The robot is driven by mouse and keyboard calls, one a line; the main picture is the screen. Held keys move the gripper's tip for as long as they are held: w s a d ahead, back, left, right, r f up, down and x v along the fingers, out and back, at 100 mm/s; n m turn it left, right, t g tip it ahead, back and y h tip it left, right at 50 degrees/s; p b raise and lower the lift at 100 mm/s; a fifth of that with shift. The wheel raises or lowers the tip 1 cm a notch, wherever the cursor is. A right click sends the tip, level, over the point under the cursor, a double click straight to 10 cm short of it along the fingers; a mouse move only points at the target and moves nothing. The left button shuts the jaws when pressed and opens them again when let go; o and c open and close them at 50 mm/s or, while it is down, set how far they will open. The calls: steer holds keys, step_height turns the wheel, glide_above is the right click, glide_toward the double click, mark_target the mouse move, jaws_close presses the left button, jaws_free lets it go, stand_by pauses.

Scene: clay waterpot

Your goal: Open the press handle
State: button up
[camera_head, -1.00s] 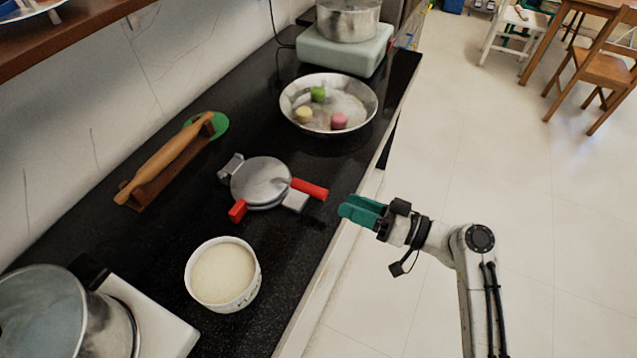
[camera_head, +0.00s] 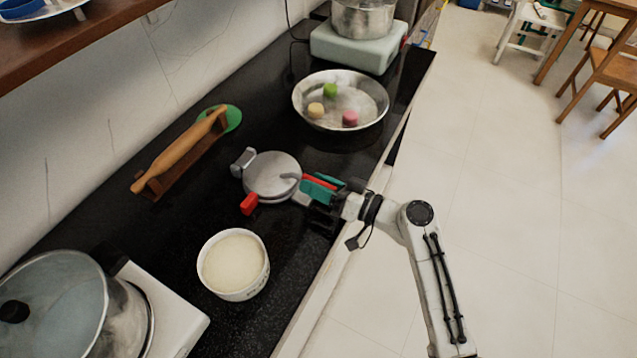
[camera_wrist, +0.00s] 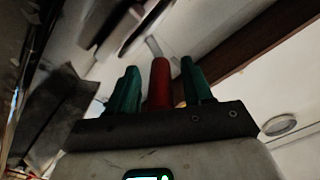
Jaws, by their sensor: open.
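The press (camera_head: 270,172) is a round silver metal press lying closed on the black counter in the head view. It has two red handles. One handle (camera_head: 249,204) points toward the front left. The other red handle (camera_head: 318,181) points right and lies at my gripper (camera_head: 322,189), partly hidden by it. In the wrist view this red handle (camera_wrist: 159,82) stands between the green fingers of my gripper (camera_wrist: 158,85). Gaps show on both sides of it, and the gripper is open around it.
A white bowl of dough or batter (camera_head: 234,262) stands in front of the press. A rolling pin (camera_head: 180,152) is at the left. A lidded pot (camera_head: 60,305) stands at the lower left.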

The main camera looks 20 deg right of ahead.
jaws_close()
stand_by(0.3)
stand_by(0.3)
